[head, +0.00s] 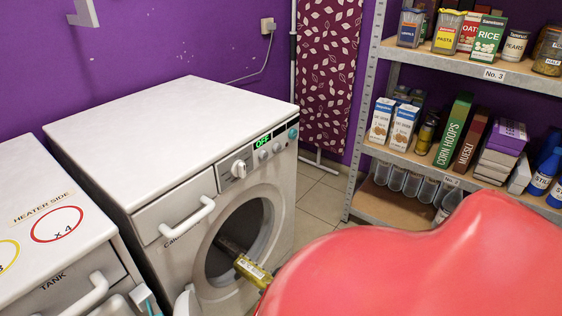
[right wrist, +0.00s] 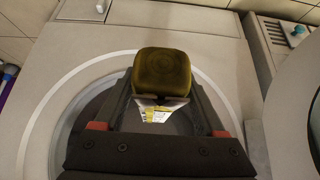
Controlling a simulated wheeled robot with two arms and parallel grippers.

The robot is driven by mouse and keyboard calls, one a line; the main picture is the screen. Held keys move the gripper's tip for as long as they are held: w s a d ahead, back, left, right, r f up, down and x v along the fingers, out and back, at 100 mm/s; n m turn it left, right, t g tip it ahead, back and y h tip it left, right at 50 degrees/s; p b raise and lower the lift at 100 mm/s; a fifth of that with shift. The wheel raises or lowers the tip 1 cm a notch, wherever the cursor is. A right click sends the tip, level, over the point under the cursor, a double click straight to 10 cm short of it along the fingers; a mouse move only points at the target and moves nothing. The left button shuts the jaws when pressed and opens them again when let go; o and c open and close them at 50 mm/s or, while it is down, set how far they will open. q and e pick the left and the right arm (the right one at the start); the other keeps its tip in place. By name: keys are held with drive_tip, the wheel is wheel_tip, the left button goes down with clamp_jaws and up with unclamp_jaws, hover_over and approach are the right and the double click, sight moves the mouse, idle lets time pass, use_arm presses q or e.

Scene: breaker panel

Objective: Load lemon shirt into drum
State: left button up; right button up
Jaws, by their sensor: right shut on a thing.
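The washing machine (head: 180,130) stands at the left centre with its round drum opening (head: 240,235) uncovered and dark inside. Its panel reads OFF. An olive-yellow bottle-like item with a label (head: 253,271) is at the drum opening; I cannot tell how far inside it reaches. In the right wrist view its squarish olive end (right wrist: 162,72) and label show between the fingers of my right gripper (right wrist: 162,95), which is shut on it in front of the drum opening. No shirt is recognisable in either view. My left gripper is not in view.
A heater-side cabinet (head: 60,225) with handles stands left of the washer. A metal shelf rack (head: 460,65) with boxes, cans and jars is at the right. A curved door edge (right wrist: 300,105) shows at the right of the wrist view. Tiled floor (head: 318,205) lies between.

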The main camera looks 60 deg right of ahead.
drive_tip(key=w, duration=1)
drive_tip(key=shift+w+d+r, duration=0.1)
drive_tip(key=shift+w+d, duration=0.05)
drive_tip(key=shift+w, duration=0.05)
drive_tip(key=w+b, duration=0.2)
drive_tip(key=w, duration=0.9)
drive_tip(key=shift+s+f+b+x, duration=0.15)
drive_tip(key=shift+s+b+x, duration=0.05)
drive_tip(key=shift+b+x, duration=0.75)
drive_tip(key=shift+s+f+b+x, duration=0.1)
drive_tip(key=shift+s+b+x, duration=0.1)
drive_tip(key=shift+b+x, duration=0.7)
drive_tip(key=shift+s+f+b+x, duration=0.15)
drive_tip(key=shift+b+x, duration=0.4)
drive_tip(key=shift+x, duration=0.7)
